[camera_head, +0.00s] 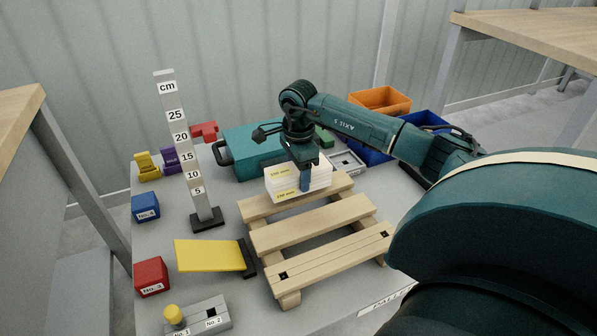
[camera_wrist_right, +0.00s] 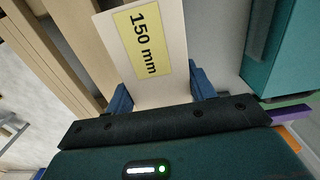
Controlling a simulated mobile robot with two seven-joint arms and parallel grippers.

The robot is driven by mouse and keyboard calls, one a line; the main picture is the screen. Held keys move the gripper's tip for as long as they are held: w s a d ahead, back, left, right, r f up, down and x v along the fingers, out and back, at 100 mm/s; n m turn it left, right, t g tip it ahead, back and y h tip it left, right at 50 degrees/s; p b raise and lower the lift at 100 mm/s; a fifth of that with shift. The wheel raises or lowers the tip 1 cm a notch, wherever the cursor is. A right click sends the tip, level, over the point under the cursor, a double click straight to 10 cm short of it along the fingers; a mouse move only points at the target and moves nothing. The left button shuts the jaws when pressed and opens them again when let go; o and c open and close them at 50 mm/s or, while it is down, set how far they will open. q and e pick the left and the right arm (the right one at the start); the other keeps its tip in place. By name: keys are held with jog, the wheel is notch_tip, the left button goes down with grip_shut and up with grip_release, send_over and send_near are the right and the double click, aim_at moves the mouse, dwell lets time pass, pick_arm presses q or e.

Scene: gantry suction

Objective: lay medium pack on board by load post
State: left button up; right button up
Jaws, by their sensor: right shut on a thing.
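My right gripper (camera_head: 306,184) has blue fingers and points down over the back of a wooden slatted pallet (camera_head: 312,236). It is shut on a white pack (camera_head: 280,176) with a yellow label. In the right wrist view the pack (camera_wrist_right: 113,55) sits between the blue fingers (camera_wrist_right: 162,92), and its label reads "150 mm". A second yellow label (camera_head: 285,196) shows just below on white, at the pallet's rear slat. I cannot tell whether the held pack touches what is under it. A grey post (camera_head: 184,145) marked in cm stands upright left of the pallet. My left gripper is out of view.
A yellow plate (camera_head: 210,256) with a black end lies left of the pallet. Blue (camera_head: 146,208) and red (camera_head: 152,277) blocks stand along the left edge. A teal case (camera_head: 250,146) is behind the packs. Orange (camera_head: 380,100) and blue bins stand at the back right.

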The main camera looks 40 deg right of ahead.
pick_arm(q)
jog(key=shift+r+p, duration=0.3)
pick_arm(e)
jog(key=shift+r, duration=0.1)
dwell(0.6)
pick_arm(q)
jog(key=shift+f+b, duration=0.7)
jog(key=shift+b, duration=0.05)
pick_arm(e)
jog(key=shift+f, duration=1.15)
jog(key=o, duration=1.3)
pick_arm(q)
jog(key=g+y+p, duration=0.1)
jog(key=p, duration=0.1)
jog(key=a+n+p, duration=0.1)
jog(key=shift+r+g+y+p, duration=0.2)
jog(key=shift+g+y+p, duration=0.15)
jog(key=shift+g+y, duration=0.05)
pick_arm(e)
notch_tip(320, 180, up, 13)
jog(key=shift+r, duration=0.15)
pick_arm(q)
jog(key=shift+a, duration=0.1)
